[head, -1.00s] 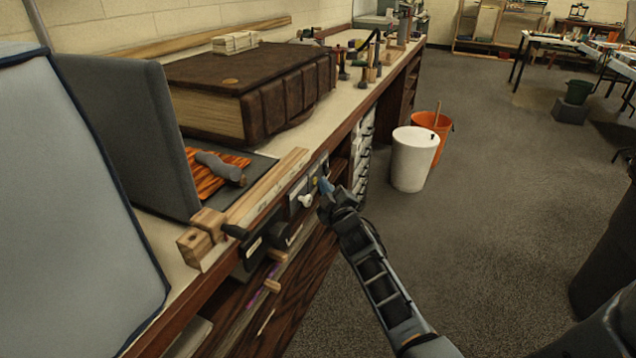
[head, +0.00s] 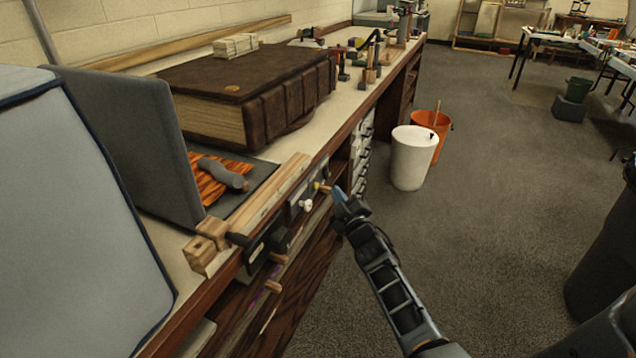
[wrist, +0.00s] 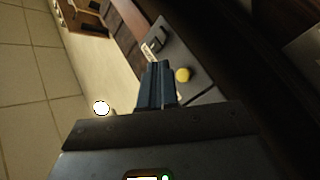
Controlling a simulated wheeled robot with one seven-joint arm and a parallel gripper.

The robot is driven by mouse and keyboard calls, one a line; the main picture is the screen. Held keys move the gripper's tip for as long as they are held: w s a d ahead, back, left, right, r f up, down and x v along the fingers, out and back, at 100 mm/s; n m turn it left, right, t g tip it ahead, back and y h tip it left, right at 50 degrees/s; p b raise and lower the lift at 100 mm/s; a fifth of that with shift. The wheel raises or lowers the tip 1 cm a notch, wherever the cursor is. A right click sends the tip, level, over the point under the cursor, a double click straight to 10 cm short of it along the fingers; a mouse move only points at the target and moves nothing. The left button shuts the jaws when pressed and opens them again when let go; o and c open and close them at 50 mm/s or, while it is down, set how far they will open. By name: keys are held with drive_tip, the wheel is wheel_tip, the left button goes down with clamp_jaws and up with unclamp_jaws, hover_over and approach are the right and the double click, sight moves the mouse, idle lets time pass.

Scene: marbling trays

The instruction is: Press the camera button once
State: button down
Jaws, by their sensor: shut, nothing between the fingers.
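A small grey control panel (head: 300,197) is on the front of the bench, below its top edge. It carries a round yellow button (head: 317,185) and a white knob (head: 306,205). The frames show no readable label naming the camera button. In the wrist view the yellow button (wrist: 183,75) is just right of my gripper's fingertips (wrist: 158,66), and a bright white round knob (wrist: 101,108) is to their left. My gripper (head: 339,195) is shut and empty, to the right of the panel in the head view, with a gap between its tip and the yellow button.
A large brown book (head: 240,95) lies on the bench. A white bin (head: 412,160) and an orange bucket (head: 440,125) stand on the floor beyond.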

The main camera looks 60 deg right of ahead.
drive_tip(key=shift+s+d+p, duration=0.1)
drive_tip(key=shift+s+p, duration=0.8)
drive_tip(key=shift+s, duration=0.65)
drive_tip(key=s+a+t+y, duration=0.1)
drive_tip(key=s+a+y, duration=0.3)
drive_tip(key=a, duration=0.9)
drive_tip(key=s+a+t+y, duration=0.1)
drive_tip(key=s+a+y, duration=0.1)
drive_tip(key=s+a, duration=0.8)
drive_tip(key=s+a+r+y, duration=0.3)
drive_tip(key=s+a+r, duration=0.3)
drive_tip(key=a+r, duration=0.2)
drive_tip(key=s+a+r+m+g+y+p, duration=0.1)
drive_tip(key=s+a+r+y, duration=0.2)
drive_tip(key=s+a+r, duration=0.3)
drive_tip(key=a+r, duration=0.2)
drive_tip(key=a, duration=0.3)
drive_tip(key=shift+a+r+m, duration=0.2)
drive_tip(key=shift+r+m, duration=0.1)
drive_tip(key=shift+r, duration=0.1)
